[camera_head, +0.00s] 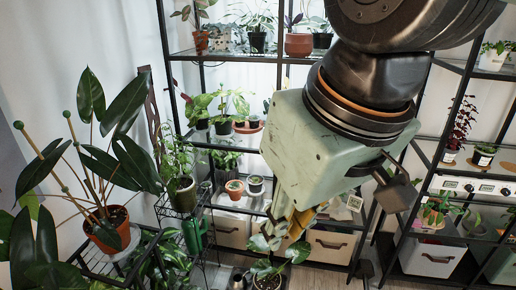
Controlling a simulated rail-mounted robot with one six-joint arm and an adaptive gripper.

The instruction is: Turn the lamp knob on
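A white strip (487,188) with several small dark round parts runs along a shelf of the right rack. These parts may be knobs, but they are too small to tell which one is the lamp knob or how it is set. My gripper (285,232) hangs in the middle of the view, below its pale green body, and points down and to the left. Its yellowish fingers are partly hidden and blend into the things behind, so their opening is unclear. My gripper is well to the left of the white strip and apart from it in the picture.
Black metal racks with potted plants stand at the back (240,56) and right (422,150). A large-leaved plant in a terracotta pot (108,230) is at the left. A green watering can (194,234) stands on a small stand. A potted plant (268,281) is below my gripper. Drawer boxes (331,246) are low behind.

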